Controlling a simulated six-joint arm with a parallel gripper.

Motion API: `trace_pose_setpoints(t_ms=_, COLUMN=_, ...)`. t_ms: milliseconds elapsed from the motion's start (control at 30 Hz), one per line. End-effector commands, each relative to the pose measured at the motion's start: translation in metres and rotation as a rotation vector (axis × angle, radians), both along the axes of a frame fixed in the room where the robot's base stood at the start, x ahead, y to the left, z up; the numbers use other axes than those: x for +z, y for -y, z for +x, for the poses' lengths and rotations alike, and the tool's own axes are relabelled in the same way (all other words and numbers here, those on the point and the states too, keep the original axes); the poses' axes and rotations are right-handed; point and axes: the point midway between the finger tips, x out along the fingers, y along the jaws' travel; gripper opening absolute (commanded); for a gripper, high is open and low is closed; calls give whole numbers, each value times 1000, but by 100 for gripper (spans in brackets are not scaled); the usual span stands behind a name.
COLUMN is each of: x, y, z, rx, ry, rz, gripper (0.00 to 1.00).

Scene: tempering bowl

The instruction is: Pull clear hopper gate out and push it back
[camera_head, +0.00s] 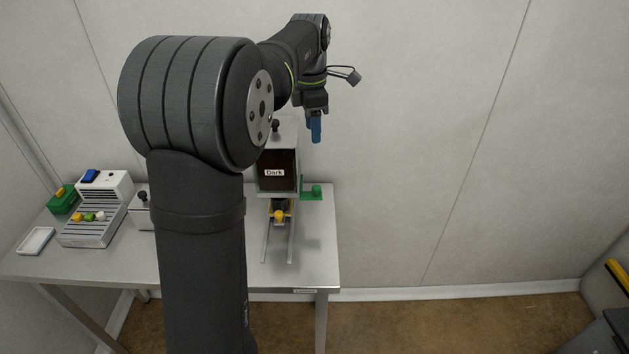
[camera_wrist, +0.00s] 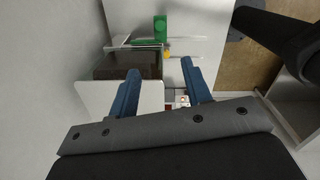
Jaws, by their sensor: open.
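A hopper with a dark front and a "Dark" label (camera_head: 278,177) stands on the metal table; its dark part also shows in the wrist view (camera_wrist: 127,65). A green handle (camera_head: 313,192) sticks out at the hopper's right side, low down; it also shows in the wrist view (camera_wrist: 160,28). A yellow knob (camera_head: 280,215) sits below the hopper's front. I cannot tell which part is the clear gate. My gripper (camera_head: 316,138) has blue fingers pointing down, above and right of the hopper. In the wrist view, the fingers (camera_wrist: 160,67) are apart with nothing held between them.
Two metal rails (camera_head: 278,245) run forward below the hopper. At the table's left are a grey ribbed rack with colored knobs (camera_head: 92,233), a white tray (camera_head: 36,241), a green box (camera_head: 63,199) and a white unit with a blue top (camera_head: 105,184). My arm hides the table's middle.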

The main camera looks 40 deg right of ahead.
Motion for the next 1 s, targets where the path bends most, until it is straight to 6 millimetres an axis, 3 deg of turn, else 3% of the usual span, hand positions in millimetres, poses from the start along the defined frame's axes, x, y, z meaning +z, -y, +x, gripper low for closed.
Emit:
trace_pose_setpoints(t_ms=100, x=-7, y=10, z=-1, rx=28, ry=-3, rz=37, gripper=45)
trace_pose_setpoints(t_ms=367, x=-30, y=12, z=-2, rx=39, ry=-6, rz=48, gripper=45)
trace_pose_setpoints(t_ms=1000, x=-161, y=11, z=-2, rx=38, ry=-6, rz=46, gripper=45)
